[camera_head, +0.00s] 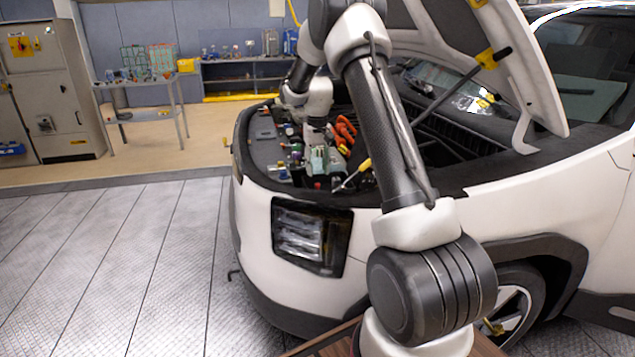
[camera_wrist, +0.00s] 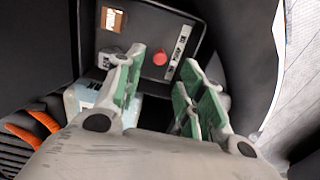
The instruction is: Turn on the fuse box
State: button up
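In the wrist view, a dark panel (camera_wrist: 139,38) with a round red button (camera_wrist: 160,58) lies beyond my fingers. It may be the fuse box, but I cannot tell for sure. A pale strip with dark marks (camera_wrist: 178,46) sits right of the button, and a small tan square (camera_wrist: 112,19) is at the upper left. My gripper (camera_wrist: 163,66) is open and empty, its green-padded fingers either side of the button in the picture. I cannot tell the distance to the panel. In the head view my gripper (camera_head: 318,160) is low inside the car's engine bay.
The white car (camera_head: 330,200) stands with its raised hood (camera_head: 520,60) beside my arm. Orange cables (camera_head: 345,130) and a yellow-handled tool (camera_head: 364,165) lie near my gripper in the bay. A grey cabinet (camera_head: 50,90) and a small table (camera_head: 150,82) stand far left.

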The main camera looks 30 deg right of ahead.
aim_at(317, 184)
notch_tip(317, 184, down, 6)
dwell(0.4)
grip_shut()
